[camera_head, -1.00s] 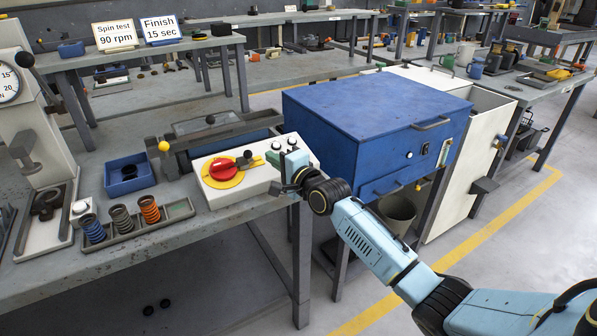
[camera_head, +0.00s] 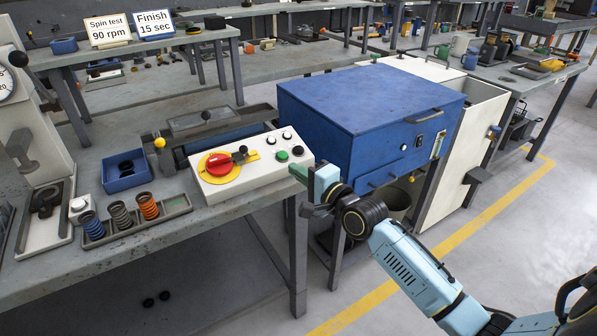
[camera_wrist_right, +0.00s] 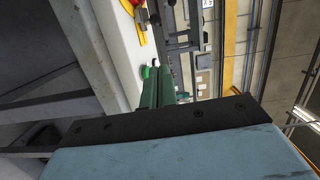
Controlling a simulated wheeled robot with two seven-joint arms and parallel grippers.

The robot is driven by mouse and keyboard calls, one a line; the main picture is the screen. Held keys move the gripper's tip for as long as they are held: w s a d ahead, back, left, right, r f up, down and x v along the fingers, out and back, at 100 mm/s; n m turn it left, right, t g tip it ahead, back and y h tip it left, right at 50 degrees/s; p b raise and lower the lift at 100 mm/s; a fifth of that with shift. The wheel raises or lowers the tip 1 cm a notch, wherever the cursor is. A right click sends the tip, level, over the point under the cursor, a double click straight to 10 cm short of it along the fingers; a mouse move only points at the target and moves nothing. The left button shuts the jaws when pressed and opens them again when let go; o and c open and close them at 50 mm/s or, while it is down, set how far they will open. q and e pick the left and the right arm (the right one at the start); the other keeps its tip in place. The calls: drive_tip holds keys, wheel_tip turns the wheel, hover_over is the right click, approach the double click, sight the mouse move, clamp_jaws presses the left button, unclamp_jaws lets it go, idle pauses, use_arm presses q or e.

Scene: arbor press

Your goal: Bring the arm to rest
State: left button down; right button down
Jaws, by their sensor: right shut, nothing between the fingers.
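My right arm (camera_head: 412,268), light blue with black joints, reaches in from the lower right. My right gripper (camera_head: 297,172), with green fingers, is shut and empty at the right end of the white control box (camera_head: 258,187). It also shows in the wrist view (camera_wrist_right: 160,88), with the fingers together beside the box. I cannot tell whether the fingertips touch the box. The box carries a red knob (camera_head: 219,164) on a yellow disc, a green button (camera_head: 282,156) and black buttons. My left gripper is not in view.
A blue cabinet (camera_head: 365,105) stands just behind and right of my gripper. A tray with springs (camera_head: 135,222), a blue bin (camera_head: 125,178) and the press (camera_head: 30,130) stand on the workbench to the left. Open floor (camera_head: 520,235) lies to the right.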

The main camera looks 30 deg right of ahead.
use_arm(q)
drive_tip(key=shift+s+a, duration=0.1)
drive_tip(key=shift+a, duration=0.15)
use_arm(e)
drive_tip(key=s+d+f+n+g+h, duration=0.1)
drive_tip(key=s+f+n+g, duration=0.3)
drive_tip(key=f, duration=0.8)
drive_tip(key=s+f+n+g+h, duration=0.1)
drive_tip(key=s+f, duration=0.5)
drive_tip(key=f, duration=0.7)
drive_tip(key=s+d+f+n+g+h, duration=0.1)
drive_tip(key=s+f+n+g, duration=0.35)
drive_tip(key=f, duration=0.75)
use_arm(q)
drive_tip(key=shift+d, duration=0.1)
use_arm(e)
drive_tip(key=s+a+f+n+g, duration=0.1)
drive_tip(key=s+f, duration=0.5)
drive_tip(key=s, duration=0.6)
drive_tip(key=s+a+f+n+g, duration=0.1)
drive_tip(key=s+f+n+g, duration=0.2)
drive_tip(key=s, duration=0.9)
drive_tip(key=s+a+f+n+g+h, duration=0.1)
drive_tip(key=s+f+n+g, duration=0.2)
drive_tip(key=s+f, duration=0.5)
drive_tip(key=s+n, duration=0.1)
drive_tip(key=s, duration=0.3)
drive_tip(key=shift+s+a+f+n, duration=0.2)
drive_tip(key=shift+s+f+n, duration=0.1)
drive_tip(key=shift+s+n, duration=0.05)
